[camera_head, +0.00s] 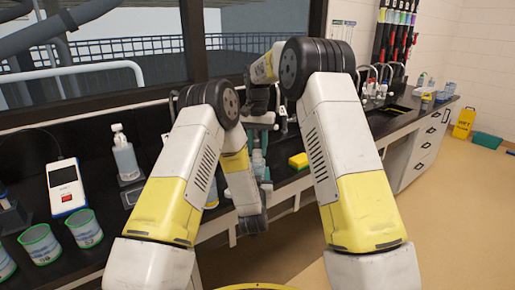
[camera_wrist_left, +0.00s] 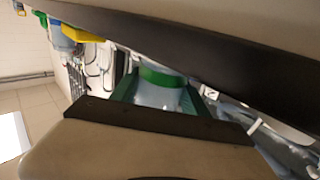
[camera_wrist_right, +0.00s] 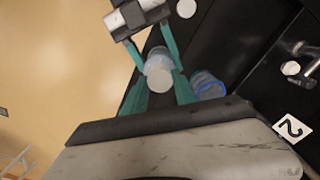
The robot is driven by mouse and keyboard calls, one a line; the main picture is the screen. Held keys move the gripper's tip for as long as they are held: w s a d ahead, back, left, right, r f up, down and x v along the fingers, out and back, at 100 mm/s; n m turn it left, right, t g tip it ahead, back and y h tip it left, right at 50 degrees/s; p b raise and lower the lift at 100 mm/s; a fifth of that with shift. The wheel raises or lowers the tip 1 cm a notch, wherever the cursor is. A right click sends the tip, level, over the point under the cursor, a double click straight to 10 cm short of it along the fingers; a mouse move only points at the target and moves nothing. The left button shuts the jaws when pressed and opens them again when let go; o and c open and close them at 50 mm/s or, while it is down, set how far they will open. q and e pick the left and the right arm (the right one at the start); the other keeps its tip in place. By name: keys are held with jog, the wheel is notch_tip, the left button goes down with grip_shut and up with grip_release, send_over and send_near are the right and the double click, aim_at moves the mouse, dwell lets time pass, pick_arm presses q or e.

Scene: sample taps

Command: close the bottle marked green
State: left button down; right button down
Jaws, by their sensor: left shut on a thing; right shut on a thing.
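A pale translucent bottle (camera_head: 258,163) stands between my two grippers over the counter edge, partly hidden in the head view. In the left wrist view a bottle with a green band (camera_wrist_left: 160,82) is between the green fingers of my left gripper (camera_wrist_left: 160,95), which is shut on it. My right gripper (camera_wrist_right: 158,92) is shut on a whitish round-topped piece (camera_wrist_right: 160,78), apparently the cap, in line with the bottle. The left hand (camera_wrist_right: 138,16) shows beyond it in the right wrist view. I cannot tell whether cap and bottle touch.
A blue-rimmed container (camera_wrist_right: 207,86) is close by. Taps (camera_head: 372,78) line the back right.

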jog(key=m, duration=0.7)
jog(key=shift+m, duration=0.4)
jog(key=m, duration=1.8)
jog(key=shift+m, duration=0.4)
jog(key=m, duration=0.4)
jog(key=shift+w, duration=0.1)
jog(key=c, duration=1)
grip_release()
